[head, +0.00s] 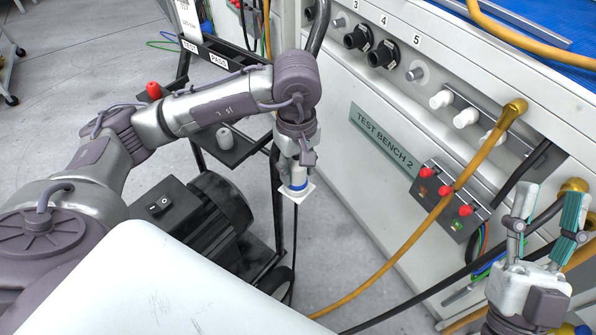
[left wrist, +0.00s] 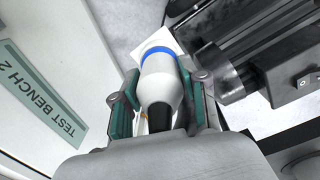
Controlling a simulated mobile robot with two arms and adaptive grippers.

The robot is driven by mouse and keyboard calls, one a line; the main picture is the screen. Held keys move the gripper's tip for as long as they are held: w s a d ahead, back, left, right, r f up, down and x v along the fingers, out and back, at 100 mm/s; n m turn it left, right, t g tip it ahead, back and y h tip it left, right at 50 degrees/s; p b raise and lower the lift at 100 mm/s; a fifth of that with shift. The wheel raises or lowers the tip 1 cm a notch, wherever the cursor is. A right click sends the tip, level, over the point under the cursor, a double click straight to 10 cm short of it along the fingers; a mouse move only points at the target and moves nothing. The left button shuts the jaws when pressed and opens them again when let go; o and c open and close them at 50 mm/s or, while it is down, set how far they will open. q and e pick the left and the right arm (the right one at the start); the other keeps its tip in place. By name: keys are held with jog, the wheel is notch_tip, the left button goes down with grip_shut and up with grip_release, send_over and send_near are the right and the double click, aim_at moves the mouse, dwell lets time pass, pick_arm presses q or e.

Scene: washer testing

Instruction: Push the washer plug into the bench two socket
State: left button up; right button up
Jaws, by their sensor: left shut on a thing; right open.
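The washer plug (head: 297,183) is white with a blue ring and a square white plate at its end; a dark cable hangs below it. My left gripper (head: 297,165) is shut on it. In the left wrist view the plug (left wrist: 158,82) sits between the two teal finger pads, its plate pointing away. It is held in the air, apart from the bench front. The "TEST BENCH 2" label (head: 383,140) is on the bench panel. Black round sockets (head: 382,54) and white fittings (head: 466,118) are above it; I cannot tell which is the bench two socket. My right gripper (head: 545,218) is open at the lower right.
A yellow hose (head: 440,210) runs down across the bench front. A black cart (head: 250,140) with a motor (head: 205,205) stands left of the plug. Grey floor shows between cart and bench.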

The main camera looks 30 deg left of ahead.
pick_arm(q)
jog(key=shift+r, duration=0.15)
pick_arm(e)
jog(key=shift+w, duration=0.1)
pick_arm(q)
jog(key=shift+r, duration=0.1)
jog(key=shift+r+p, duration=0.65)
jog(key=shift+r, duration=0.6)
jog(key=shift+r+p, duration=0.65)
jog(key=shift+r, duration=0.1)
pick_arm(e)
jog(key=w+f+g+h, duration=0.2)
jog(key=w+f+g, duration=0.2)
jog(key=f, duration=0.5)
jog(key=shift+g+h, duration=0.3)
jog(key=shift+g, duration=1.1)
jog(key=shift+w+d+f, duration=0.1)
